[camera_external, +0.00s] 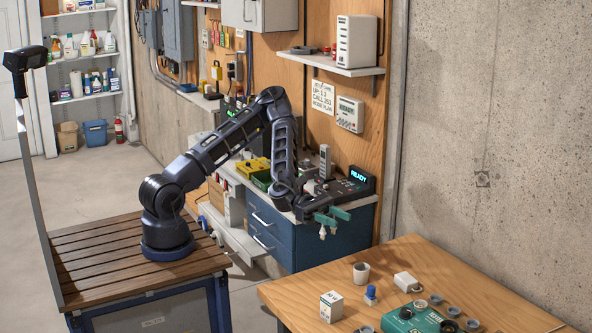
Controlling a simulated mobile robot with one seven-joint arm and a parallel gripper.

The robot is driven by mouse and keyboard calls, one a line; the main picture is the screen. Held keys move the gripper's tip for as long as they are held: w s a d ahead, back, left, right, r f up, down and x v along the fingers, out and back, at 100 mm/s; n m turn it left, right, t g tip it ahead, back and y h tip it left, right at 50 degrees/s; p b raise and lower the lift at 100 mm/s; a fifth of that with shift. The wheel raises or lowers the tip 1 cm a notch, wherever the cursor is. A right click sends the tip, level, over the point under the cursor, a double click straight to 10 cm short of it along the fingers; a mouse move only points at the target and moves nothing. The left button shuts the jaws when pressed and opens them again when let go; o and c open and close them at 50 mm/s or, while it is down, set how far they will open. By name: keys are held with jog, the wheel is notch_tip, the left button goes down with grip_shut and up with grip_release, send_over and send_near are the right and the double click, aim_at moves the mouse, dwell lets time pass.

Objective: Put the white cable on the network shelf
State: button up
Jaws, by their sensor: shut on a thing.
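My gripper (331,219), with teal fingers, hangs in the air in front of the blue drawer cabinet, short of the wooden table. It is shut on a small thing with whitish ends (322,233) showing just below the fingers. This looks like the white cable, but most of it is hidden or too small to make out. The wall shelf (334,64), which appears to be the network shelf, is high on the wooden panel, above and beyond my gripper. A white upright device (356,42) stands at its right end, and small dark items (303,50) lie at its left.
A lit display (359,176) stands on the blue drawer cabinet (312,239).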

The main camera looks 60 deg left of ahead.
jog(key=shift+r, duration=0.45)
notch_tip(320, 180, down, 20)
jog(key=shift+r, duration=0.1)
jog(key=shift+c, duration=0.8)
jog(key=shift+a, duration=0.2)
grip_shut()
jog(key=shift+s+a+f, duration=0.15)
jog(key=shift+a+f, duration=0.1)
jog(key=shift+a, duration=0.1)
jog(key=shift+d, duration=0.1)
